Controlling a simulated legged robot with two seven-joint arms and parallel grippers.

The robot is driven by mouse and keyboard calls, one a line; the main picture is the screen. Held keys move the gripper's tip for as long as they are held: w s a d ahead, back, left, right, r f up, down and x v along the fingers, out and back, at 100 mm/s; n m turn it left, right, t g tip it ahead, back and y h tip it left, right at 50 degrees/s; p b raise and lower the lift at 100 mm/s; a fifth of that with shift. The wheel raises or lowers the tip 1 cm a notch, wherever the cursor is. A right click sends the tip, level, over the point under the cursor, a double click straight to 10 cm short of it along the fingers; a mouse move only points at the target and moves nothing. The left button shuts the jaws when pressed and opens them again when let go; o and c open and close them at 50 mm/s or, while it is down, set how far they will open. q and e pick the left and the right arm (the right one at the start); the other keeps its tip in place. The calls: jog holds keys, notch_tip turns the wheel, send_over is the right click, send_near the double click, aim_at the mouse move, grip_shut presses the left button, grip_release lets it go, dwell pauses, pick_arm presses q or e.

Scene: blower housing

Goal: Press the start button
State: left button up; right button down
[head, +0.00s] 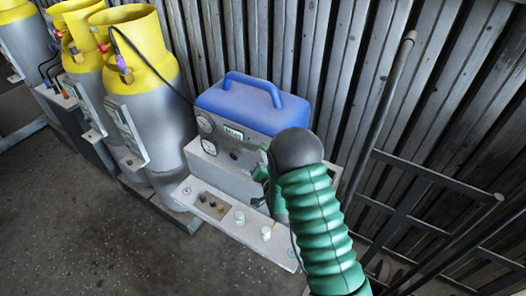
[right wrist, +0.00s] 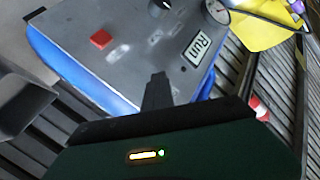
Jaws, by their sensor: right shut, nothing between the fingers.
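The blower housing (head: 240,105) has a blue top with a handle and a grey front panel. In the right wrist view its panel (right wrist: 130,62) is seen turned over, with a red square button (right wrist: 101,39), a dark knob (right wrist: 160,5) and a small display (right wrist: 196,46) that seems to read RUN. No start marking on the red button can be read. My right gripper (right wrist: 157,88) is shut and empty, its tips in front of the panel, beside the red button; contact cannot be told. In the head view my arm hides the button and most of this gripper. My left gripper is out of view.
Yellow-and-grey cylinders (head: 150,100) stand to the left. A grey ledge (head: 222,232) with small fittings juts out below the panel. A corrugated metal wall (head: 330,60) stands behind, with a dark metal frame (head: 420,205) at right. The floor at front left is clear.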

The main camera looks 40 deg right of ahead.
jog(key=shift+a+r, duration=0.15)
jog(key=shift+a, duration=0.15)
jog(key=shift+s+a, duration=0.1)
jog(key=shift+s, duration=0.05)
dwell(0.3)
jog(key=s+a, duration=0.2)
jog(key=a, duration=0.4)
jog(key=shift+s+b, duration=0.15)
jog(key=shift+b, duration=0.2)
dwell(0.4)
